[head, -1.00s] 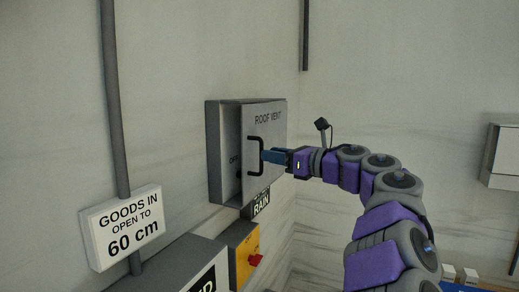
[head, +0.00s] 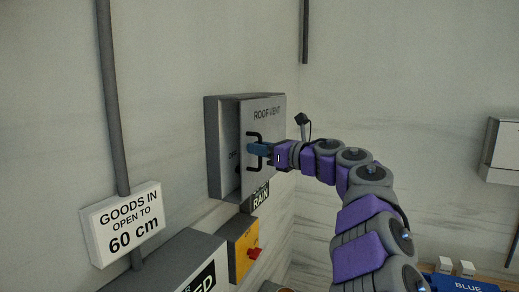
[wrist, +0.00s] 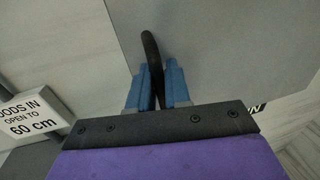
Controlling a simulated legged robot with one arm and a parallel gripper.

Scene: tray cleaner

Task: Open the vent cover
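The vent cover (head: 268,135) is a grey panel lettered ROOF VENT on a grey wall box (head: 212,150). It stands partly open, its left edge swung out from the box, and part of the inside with lettering shows. A black bar handle (head: 250,138) is on the cover's left side. My gripper (head: 253,149) is at the handle. In the wrist view, the blue fingers (wrist: 158,85) are close together on both sides of the black handle (wrist: 149,45) and appear shut on it. The cover's face (wrist: 220,50) fills the upper right there.
A RAIN sign (head: 261,198) and a yellow box with a red knob (head: 243,245) are below the vent box. A GOODS IN sign (head: 122,225) and a vertical pipe (head: 112,100) are at left. A blue bin (head: 465,284) is at lower right.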

